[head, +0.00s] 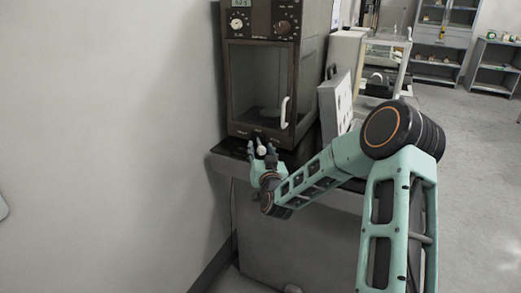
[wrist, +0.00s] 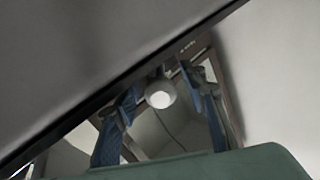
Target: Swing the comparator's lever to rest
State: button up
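The comparator (head: 232,88) is a dark cabinet with a glass front, with a display and dials at the top. A pale round knob (head: 261,150), which looks like the end of its lever, shows low at its front; the lever's arm is mostly hidden. My gripper (head: 262,147) is at the cabinet's lower front edge with its fingers on either side of the knob. In the wrist view, my blue fingers (wrist: 162,88) stand apart and the knob (wrist: 160,98) shows between them. Gaps seem to remain beside the knob; I cannot tell whether either finger touches it.
A white door handle (head: 284,113) is just above and right of my gripper. A pale panel (head: 336,106) stands right of the cabinet. The dark table edge (head: 222,160) runs below. A bare wall (head: 110,130) is on the left. Open floor (head: 470,160) lies at right.

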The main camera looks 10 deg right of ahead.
jog(key=shift+w, duration=0.45)
grip_shut()
